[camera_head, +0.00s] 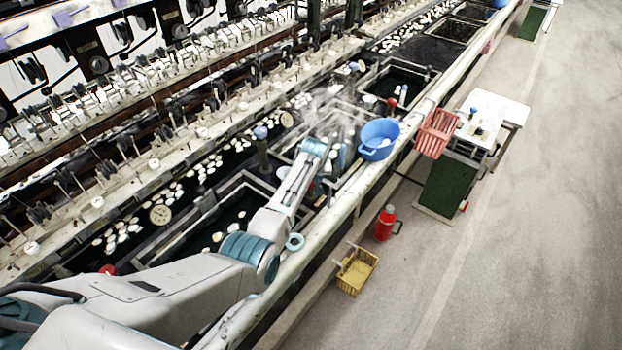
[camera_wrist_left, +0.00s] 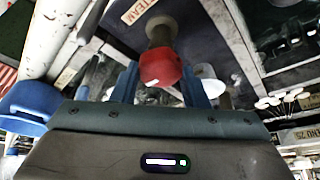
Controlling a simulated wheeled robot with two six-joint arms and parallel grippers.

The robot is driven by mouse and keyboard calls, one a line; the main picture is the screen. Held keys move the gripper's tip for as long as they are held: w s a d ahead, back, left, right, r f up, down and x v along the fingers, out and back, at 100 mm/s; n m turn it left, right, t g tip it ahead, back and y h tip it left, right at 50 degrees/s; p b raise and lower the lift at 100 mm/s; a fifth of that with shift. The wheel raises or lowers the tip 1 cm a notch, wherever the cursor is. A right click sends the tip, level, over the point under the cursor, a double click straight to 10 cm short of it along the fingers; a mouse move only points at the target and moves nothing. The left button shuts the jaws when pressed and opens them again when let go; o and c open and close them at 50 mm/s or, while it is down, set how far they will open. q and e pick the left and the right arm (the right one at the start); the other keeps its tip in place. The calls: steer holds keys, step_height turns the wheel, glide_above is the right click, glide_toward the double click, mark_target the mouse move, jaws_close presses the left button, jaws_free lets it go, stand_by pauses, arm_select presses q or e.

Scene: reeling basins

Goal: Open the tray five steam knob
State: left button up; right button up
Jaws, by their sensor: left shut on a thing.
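In the left wrist view, a red knob (camera_wrist_left: 160,62) on a brownish stem sits between the two blue fingers of my left gripper (camera_wrist_left: 160,72). The fingers are shut on it, one on each side. A label plate (camera_wrist_left: 138,10) beside the stem reads partly "TEAM". In the head view my left arm reaches over the basins. Its gripper and the held knob are not clearly visible there. Which tray number the knob belongs to cannot be read. My right gripper does not show.
A blue basin (camera_head: 379,139) stands on the bench edge just right of my arm, with a red basket (camera_head: 436,133) farther along. A red flask (camera_head: 386,222) and a yellow basket (camera_head: 357,271) stand on the floor. Steam rises near the arm's end.

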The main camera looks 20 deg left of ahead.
arm_select(q)
steer(key=o, duration=1)
steer(key=shift+c, duration=0.2)
steer(key=shift+r, duration=0.1)
steer(key=shift+s+d+r, duration=0.15)
steer(key=shift+s+r, duration=0.05)
steer(key=shift+r, duration=0.25)
steer(key=b+v, duration=0.2)
steer(key=v, duration=0.7)
steer(key=shift+r+b, duration=0.35)
steer(key=shift+b, duration=0.05)
steer(key=shift+s, duration=0.15)
